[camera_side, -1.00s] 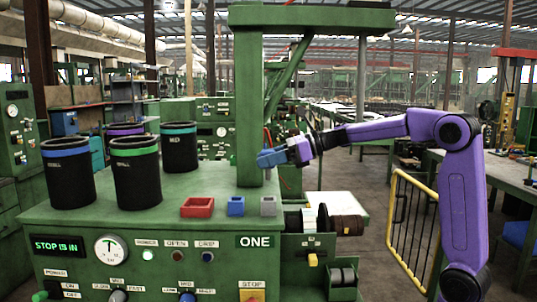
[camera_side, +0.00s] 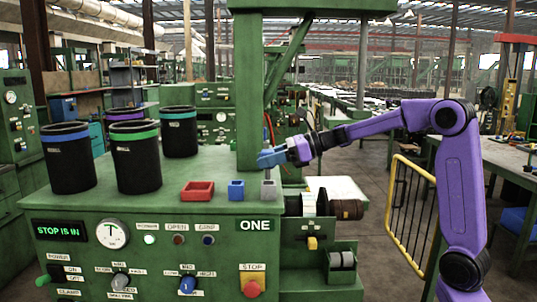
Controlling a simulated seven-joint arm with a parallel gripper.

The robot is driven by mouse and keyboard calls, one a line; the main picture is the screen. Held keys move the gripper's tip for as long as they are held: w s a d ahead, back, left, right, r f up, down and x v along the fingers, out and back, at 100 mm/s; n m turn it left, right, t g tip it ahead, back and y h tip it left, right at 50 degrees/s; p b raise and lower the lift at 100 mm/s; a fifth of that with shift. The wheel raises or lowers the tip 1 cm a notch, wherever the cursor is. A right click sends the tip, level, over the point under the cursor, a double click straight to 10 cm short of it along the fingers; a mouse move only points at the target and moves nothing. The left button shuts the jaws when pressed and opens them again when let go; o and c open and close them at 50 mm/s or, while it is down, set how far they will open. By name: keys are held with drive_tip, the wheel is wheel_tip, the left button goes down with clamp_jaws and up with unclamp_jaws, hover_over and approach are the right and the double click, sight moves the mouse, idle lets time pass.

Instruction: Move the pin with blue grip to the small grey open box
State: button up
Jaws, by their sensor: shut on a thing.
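My gripper (camera_side: 266,159), with blue fingers on a purple arm, is shut beside the green post, just above the small grey open box (camera_side: 268,191). It is shut on the pin with blue grip; the grip is hard to tell from the blue fingers. A thin grey piece (camera_side: 268,174), which looks like the pin's shank, shows upright between the fingers and the box. I cannot tell whether its lower end is inside the box or just above it.
A blue open box (camera_side: 236,191) and a red tray (camera_side: 197,191) stand left of the grey box. Several black sleeves with coloured rims, one with a green rim (camera_side: 136,165), stand at the left. The green post (camera_side: 248,100) rises close beside my gripper. The bench (camera_side: 120,205) ends just right of the grey box.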

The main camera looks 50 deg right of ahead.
sight(269, 173)
drive_tip(key=shift+f, duration=1.85)
drive_tip(key=shift+f, duration=0.15)
drive_tip(key=o, duration=1.1)
drive_tip(key=shift+o, duration=0.2)
drive_tip(key=shift+d, duration=0.1)
